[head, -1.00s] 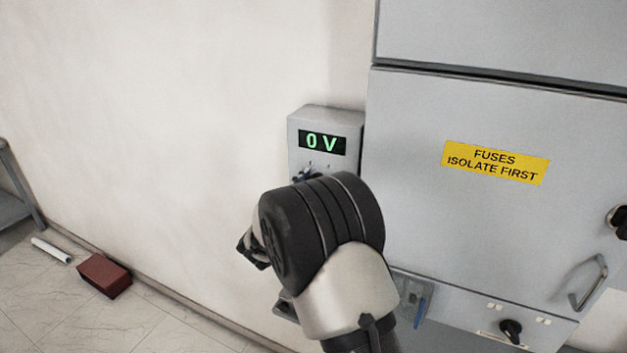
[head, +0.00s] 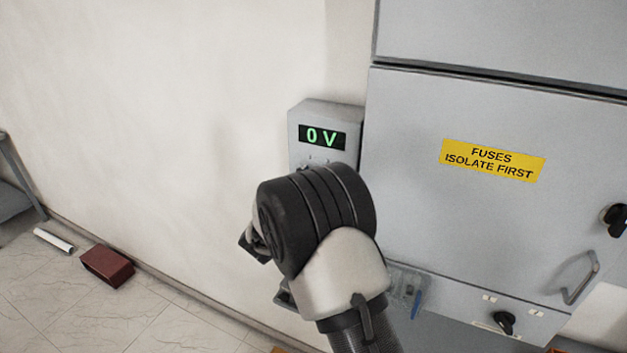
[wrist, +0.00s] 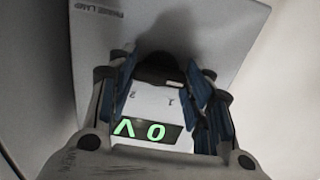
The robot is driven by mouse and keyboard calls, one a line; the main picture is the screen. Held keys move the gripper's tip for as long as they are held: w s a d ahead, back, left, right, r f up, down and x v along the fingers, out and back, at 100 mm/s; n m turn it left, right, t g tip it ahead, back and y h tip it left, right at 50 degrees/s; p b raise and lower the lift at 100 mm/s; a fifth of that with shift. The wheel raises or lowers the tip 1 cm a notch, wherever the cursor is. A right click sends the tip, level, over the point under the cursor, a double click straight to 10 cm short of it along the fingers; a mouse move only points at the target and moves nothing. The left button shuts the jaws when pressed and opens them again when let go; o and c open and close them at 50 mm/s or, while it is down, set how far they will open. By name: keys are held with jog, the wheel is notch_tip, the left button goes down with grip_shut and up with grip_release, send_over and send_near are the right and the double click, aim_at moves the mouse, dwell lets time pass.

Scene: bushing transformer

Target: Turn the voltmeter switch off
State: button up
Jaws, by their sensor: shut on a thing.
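The voltmeter is a grey wall box (head: 326,112) with a green display (head: 322,137) reading 0 V. In the wrist view the box is upside down, with the display (wrist: 148,132) near the bottom. Its black switch knob (wrist: 158,68) sits between the blue-padded fingers of my gripper (wrist: 162,78), which is shut on it. Marks 1 and 2 show on the box face beside the knob. Which mark the knob points to I cannot tell. In the head view my wrist hides the knob and the fingertips.
A large grey cabinet with a yellow fuse label (head: 492,160) stands close to the right of the box. It has a handle (head: 581,279) and black knobs (head: 504,322). Bare white wall (head: 180,110) lies left. A dark red block (head: 107,266) and white tube (head: 54,240) lie on the floor.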

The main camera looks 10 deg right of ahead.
jog(key=o, duration=1)
jog(key=shift+o, duration=0.2)
jog(key=shift+s, duration=0.1)
jog(key=v, duration=1.2)
jog(key=shift+w, duration=0.2)
